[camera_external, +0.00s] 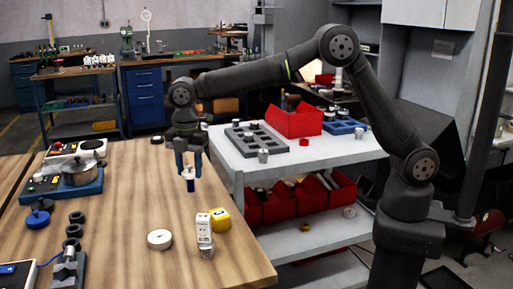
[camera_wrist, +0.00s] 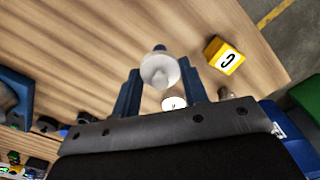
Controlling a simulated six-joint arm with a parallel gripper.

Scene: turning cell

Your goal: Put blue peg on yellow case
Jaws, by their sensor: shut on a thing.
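The blue peg (camera_external: 190,185) hangs roughly upright below my gripper (camera_external: 188,170), clear of the wooden table. My gripper is shut on its pale upper part. In the wrist view, that round white top (camera_wrist: 160,71) sits between the two blue fingers of my gripper (camera_wrist: 161,80), and most of the blue part is hidden behind it. The yellow case (camera_external: 220,218) stands on the table, to the right of and nearer the camera than the peg. In the wrist view, the yellow case (camera_wrist: 224,55) lies to the right of my fingers, apart from them, with a black mark on it.
A pot (camera_external: 82,172) on a blue unit and several dark rings (camera_external: 74,231) line the table's left side. The middle of the wooden table (camera_external: 135,205) is clear.

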